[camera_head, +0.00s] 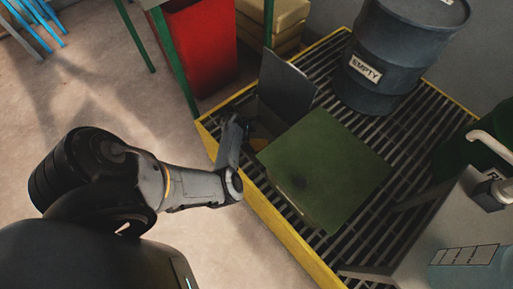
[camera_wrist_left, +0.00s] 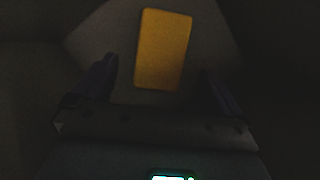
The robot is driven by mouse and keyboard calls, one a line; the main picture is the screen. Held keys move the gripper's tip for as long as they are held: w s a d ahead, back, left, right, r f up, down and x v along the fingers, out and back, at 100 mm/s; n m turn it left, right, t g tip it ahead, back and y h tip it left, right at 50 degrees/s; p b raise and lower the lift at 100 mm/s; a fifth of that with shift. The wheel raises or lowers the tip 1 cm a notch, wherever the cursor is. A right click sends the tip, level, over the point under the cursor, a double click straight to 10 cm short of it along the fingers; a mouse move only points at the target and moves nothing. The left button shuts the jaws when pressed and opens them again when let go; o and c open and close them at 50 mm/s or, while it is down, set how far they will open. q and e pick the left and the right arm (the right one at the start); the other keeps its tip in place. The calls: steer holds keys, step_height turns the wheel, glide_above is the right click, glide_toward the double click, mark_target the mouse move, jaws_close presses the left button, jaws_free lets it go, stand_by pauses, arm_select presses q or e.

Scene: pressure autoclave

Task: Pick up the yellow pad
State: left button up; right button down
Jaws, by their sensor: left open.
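The yellow pad (camera_wrist_left: 163,50) lies flat in the dim left wrist view, on a pale surface that looks like the inside of a box. In the head view only a dull yellow-brown patch shows beside my gripper, and I cannot tell for sure that it is the pad. My left gripper (camera_wrist_left: 158,75) is open and empty, its fingers dark on either side of the pad's lower part in the picture. I cannot tell how far it is above the pad. In the head view the left gripper (camera_head: 246,128) reaches into the open box, partly hidden. My right gripper is out of view.
A raised dark lid (camera_head: 287,86) stands behind my gripper. A green square box (camera_head: 325,168) sits close to its right on the yellow-edged grate (camera_head: 283,236). A dark drum (camera_head: 400,50) marked EMPTY stands behind. A red bin (camera_head: 200,45) is at the back.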

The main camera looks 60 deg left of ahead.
mark_target(257, 144)
arm_select(q)
steer(key=shift+w+d+f+b, duration=0.1)
steer(key=shift+w+f+b, duration=0.2)
steer(key=shift+f+b, duration=0.25)
steer(key=b+x, duration=0.1)
steer(key=x, duration=0.1)
steer(key=b+x, duration=0.1)
steer(key=b, duration=0.1)
steer(key=shift+w+d+f+b, duration=0.1)
steer(key=shift+d+f+b, duration=0.2)
steer(key=shift+f, duration=0.05)
steer(key=shift+r, duration=0.1)
steer(key=c, duration=1.1)
steer(key=shift+o, duration=0.2)
steer(key=shift+r, duration=0.15)
